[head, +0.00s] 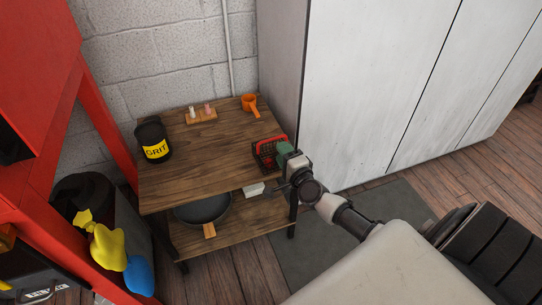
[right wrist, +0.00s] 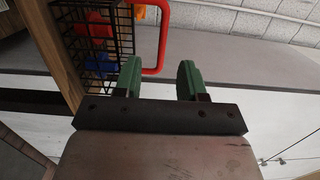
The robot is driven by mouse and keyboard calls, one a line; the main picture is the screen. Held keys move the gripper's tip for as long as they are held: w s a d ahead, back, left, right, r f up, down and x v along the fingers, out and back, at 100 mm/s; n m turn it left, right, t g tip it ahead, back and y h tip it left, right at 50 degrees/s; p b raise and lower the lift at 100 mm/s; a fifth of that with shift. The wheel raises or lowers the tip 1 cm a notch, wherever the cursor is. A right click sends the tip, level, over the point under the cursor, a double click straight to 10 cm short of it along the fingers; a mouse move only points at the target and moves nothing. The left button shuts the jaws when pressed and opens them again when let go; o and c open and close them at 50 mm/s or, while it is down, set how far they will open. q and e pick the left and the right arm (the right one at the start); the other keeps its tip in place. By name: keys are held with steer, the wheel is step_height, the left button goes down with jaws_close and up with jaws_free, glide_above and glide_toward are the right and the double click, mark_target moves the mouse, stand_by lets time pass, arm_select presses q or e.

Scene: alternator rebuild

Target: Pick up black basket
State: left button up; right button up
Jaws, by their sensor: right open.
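The black basket (head: 266,157) is a small wire basket with a red handle (head: 271,142), at the right edge of the wooden table. In the right wrist view the basket (right wrist: 100,42) is at the upper left, with red and blue items inside. Its red handle (right wrist: 163,38) sticks out to the right. My right gripper (head: 285,151) has green fingers and is beside the basket. In the right wrist view the gripper (right wrist: 159,78) is open and empty, and the handle's end appears in the gap between the fingertips. I cannot tell its depth there. My left gripper is out of view.
The wooden table (head: 215,160) also holds a black GRIT tub (head: 152,138), a small wooden block with pegs (head: 201,116) and an orange cup (head: 249,103). A pan (head: 203,209) is on the lower shelf. A tall pale cabinet (head: 350,90) stands close at the right.

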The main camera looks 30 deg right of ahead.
steer(key=shift+w+d+r+b, duration=0.15)
steer(key=shift+w+b, duration=0.4)
steer(key=shift+w, duration=2.1)
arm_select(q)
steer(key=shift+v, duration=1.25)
arm_select(e)
jaws_close()
